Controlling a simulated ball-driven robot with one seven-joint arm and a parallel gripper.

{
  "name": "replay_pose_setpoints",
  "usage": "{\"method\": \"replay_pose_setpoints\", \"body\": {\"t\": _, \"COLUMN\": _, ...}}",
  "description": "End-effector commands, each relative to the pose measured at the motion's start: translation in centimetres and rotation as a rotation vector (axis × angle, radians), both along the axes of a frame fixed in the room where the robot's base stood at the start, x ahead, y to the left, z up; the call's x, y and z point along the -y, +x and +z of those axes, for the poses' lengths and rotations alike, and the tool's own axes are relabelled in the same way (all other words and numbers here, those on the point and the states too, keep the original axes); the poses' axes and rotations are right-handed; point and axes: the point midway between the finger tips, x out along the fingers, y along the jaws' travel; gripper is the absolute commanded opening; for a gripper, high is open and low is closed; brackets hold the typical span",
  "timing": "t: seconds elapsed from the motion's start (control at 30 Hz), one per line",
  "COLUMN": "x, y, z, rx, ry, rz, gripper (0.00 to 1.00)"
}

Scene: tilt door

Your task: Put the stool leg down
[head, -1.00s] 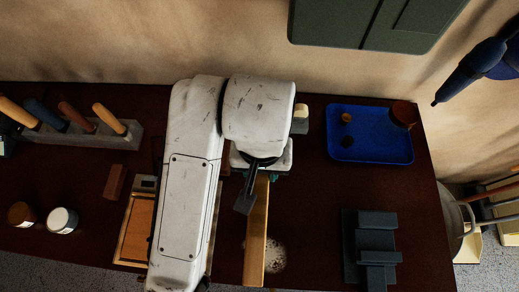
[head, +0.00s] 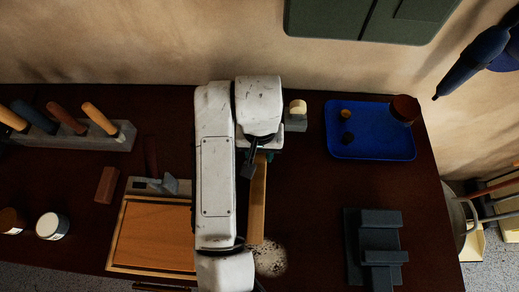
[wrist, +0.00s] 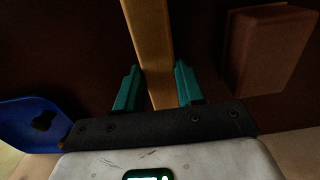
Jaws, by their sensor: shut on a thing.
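The stool leg is a long tan wooden bar (head: 258,205). In the head view it stretches from my gripper (head: 264,156) toward the front edge of the bench, its near end beside a pale speckled patch. In the wrist view the leg (wrist: 149,45) runs between the two teal fingers of my gripper (wrist: 157,78), which is shut on it. The leg is over the dark bench top (head: 315,225); I cannot tell whether it touches it. My arm hides the bench left of the leg.
A wood-topped board (head: 150,238) lies left of my arm. A blue tray (head: 350,150) with small items is at back right, a grey stepped block (head: 378,250) at front right. A tool rack (head: 120,135) stands at back left. A reddish-brown block (wrist: 268,48) shows in the wrist view.

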Motion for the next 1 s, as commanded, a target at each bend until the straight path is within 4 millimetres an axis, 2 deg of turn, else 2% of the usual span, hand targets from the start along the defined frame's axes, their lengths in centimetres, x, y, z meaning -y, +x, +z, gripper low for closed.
{"method": "replay_pose_setpoints", "body": {"t": 0.27, "x": 0.0, "y": 0.0, "z": -0.2, "rx": 0.000, "ry": -0.001, "rz": 0.000, "gripper": 0.02}}
{"method": "replay_pose_setpoints", "body": {"t": 0.3, "x": 0.0, "y": 0.0, "z": -0.3, "rx": 0.000, "ry": -0.001, "rz": 0.000, "gripper": 0.39}}
{"method": "replay_pose_setpoints", "body": {"t": 0.57, "x": 0.0, "y": 0.0, "z": -0.2, "rx": 0.000, "ry": -0.001, "rz": 0.000, "gripper": 0.63}}
{"method": "replay_pose_setpoints", "body": {"t": 0.83, "x": 0.0, "y": 0.0, "z": 0.0, "rx": 0.001, "ry": 0.000, "rz": 0.000, "gripper": 0.63}}
{"method": "replay_pose_setpoints", "body": {"t": 1.0, "x": 0.0, "y": 0.1, "z": 1.7, "rx": 0.003, "ry": 0.000, "rz": -0.001, "gripper": 0.63}}
